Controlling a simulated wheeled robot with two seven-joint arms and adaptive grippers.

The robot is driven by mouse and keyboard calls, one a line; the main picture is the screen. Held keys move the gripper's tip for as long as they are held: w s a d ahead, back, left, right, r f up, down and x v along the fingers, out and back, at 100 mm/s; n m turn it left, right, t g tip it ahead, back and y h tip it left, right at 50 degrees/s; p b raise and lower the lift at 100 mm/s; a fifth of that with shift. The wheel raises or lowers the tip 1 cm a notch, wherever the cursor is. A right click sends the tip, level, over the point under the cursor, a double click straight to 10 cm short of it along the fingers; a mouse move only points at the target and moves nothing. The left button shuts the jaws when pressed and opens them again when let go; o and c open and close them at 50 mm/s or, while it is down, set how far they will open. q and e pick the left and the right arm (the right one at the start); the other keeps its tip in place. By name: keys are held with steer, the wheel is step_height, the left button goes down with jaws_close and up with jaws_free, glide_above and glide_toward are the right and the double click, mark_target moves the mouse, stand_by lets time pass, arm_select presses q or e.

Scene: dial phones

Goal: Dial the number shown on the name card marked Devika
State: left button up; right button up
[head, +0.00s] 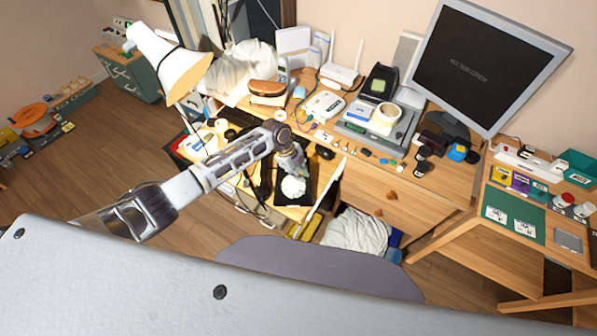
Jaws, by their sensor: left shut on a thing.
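My left gripper (294,164) is over the front part of the desk, above a black tray-like surface (266,185). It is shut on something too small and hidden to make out. A crumpled white thing (293,188) is just below its fingertips; I cannot tell whether they touch. A pale desk device that may be a phone (323,105) lies on the desk. My right gripper is not in view.
A large monitor (485,66) stands at the desk's right. A white lamp (165,58) leans over the left end. A grey machine with a tape roll (377,127) sits mid-desk. Small items crowd the desk's front edge.

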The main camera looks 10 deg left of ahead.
arm_select(q)
steer(key=shift+s+d, duration=0.15)
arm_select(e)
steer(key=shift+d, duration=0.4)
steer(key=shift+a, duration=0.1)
